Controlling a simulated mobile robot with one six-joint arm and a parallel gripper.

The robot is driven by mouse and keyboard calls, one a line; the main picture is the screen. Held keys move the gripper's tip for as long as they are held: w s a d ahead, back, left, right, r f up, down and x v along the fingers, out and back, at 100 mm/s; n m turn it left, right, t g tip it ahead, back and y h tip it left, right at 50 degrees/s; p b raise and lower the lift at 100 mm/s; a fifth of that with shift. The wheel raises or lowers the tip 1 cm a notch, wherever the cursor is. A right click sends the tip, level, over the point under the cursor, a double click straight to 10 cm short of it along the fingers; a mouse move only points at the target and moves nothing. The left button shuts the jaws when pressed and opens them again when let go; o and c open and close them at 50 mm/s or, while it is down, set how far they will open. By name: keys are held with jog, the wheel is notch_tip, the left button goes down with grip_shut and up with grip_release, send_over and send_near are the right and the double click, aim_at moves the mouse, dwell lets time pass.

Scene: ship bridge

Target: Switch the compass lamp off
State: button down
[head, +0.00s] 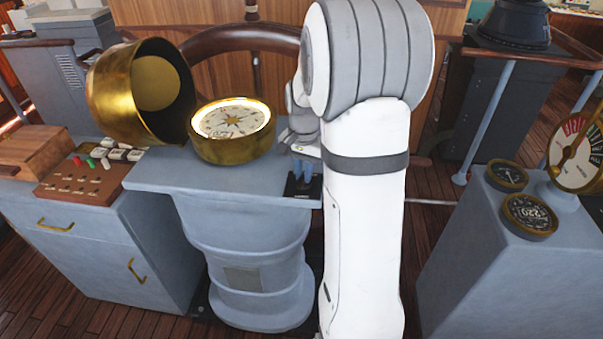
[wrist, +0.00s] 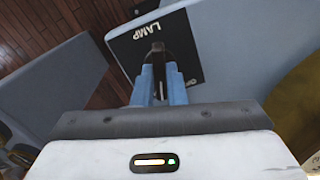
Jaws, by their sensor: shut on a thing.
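The compass (head: 233,152) sits on a grey pedestal, its brass hood tipped open to the left. A bright white ring glows around its dial, so the lamp looks lit. The black lamp switch plate (wrist: 197,72) is marked LAMP; in the head view the plate (head: 291,190) lies at the pedestal top's right edge. My gripper (wrist: 158,72) has its blue fingers shut on the dark switch lever (wrist: 157,47) above the plate. In the head view my gripper (head: 303,172) is small, and the lever is hidden. The lever's exact position cannot be told.
The brass hood (head: 115,95) stands beside the compass. A wooden ship's wheel (head: 235,38) is behind it. A panel of buttons and switches (head: 85,175) is at left. A grey console with gauges (head: 530,215) is at right, with open floor between it and the pedestal.

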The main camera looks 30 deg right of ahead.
jog(key=n+b, duration=0.1)
jog(key=n, duration=0.3)
jog(key=shift+w+r+n, duration=0.1)
jog(key=shift+w+n, duration=0.05)
jog(key=shift+n, duration=0.15)
jog(key=n+b, duration=0.1)
jog(key=n, duration=0.3)
jog(key=shift+d+r+n, duration=0.1)
jog(key=shift+n, duration=0.2)
jog(key=c, duration=1.5)
grip_release()
jog(key=shift+o, duration=0.2)
notch_tip(320, 180, up, 8)
jog(key=shift+f+b, duration=0.2)
jog(key=shift+b, duration=0.45)
